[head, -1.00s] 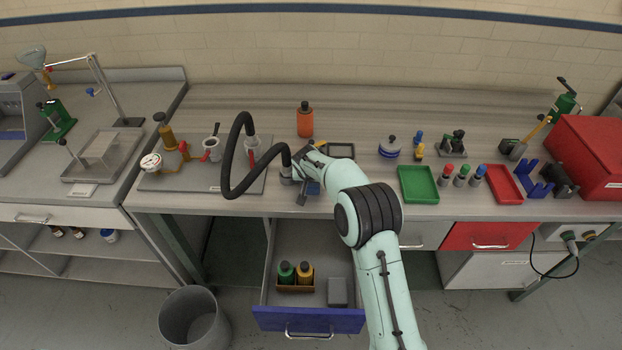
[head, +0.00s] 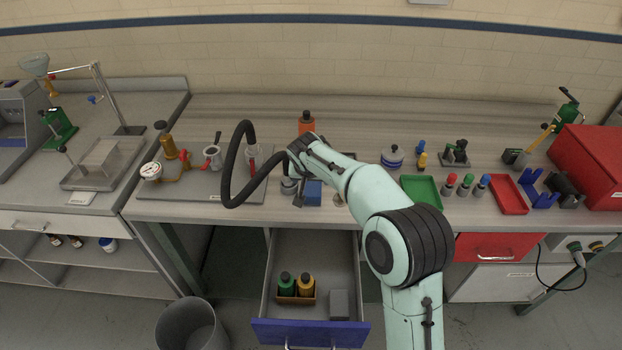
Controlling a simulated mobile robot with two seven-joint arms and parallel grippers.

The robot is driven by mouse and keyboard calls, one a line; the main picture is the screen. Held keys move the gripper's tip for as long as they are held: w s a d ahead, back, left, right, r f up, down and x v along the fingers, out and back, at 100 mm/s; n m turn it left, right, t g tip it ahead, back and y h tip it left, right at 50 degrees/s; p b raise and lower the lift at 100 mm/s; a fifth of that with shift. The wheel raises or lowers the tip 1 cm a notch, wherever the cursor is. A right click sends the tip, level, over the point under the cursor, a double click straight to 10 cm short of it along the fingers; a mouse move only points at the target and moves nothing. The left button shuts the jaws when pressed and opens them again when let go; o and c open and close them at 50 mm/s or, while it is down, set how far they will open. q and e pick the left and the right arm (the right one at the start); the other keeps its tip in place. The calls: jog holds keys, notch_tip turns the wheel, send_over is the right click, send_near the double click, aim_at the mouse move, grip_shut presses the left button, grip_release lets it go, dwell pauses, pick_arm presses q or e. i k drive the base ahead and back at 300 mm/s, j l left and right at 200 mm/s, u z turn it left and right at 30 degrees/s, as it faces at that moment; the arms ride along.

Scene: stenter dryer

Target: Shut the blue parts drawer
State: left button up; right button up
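The blue parts drawer (head: 310,333) is pulled out below the bench, with its blue front facing me and its handle at the bottom edge of the view. Inside it are a green bottle (head: 286,285) and a yellow bottle (head: 305,286) in a brown holder, and a grey block (head: 339,304). My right arm comes in from the lower right, over the bench. Its gripper (head: 298,190) is above the bench front, beside the black hose and a small blue box (head: 313,192); its fingers are too small to judge. My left gripper is not in view.
A black hose (head: 230,175) arches over the bench beside my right gripper. A grey bin (head: 192,325) stands on the floor left of the drawer. A red drawer (head: 497,246) is shut at the right. An orange bottle (head: 306,124) stands behind my arm.

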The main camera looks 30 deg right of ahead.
aim_at(330, 257)
jog(key=j, duration=0.5)
jog(key=k+j, duration=0.15)
jog(key=j, duration=0.85)
jog(key=k, duration=0.05)
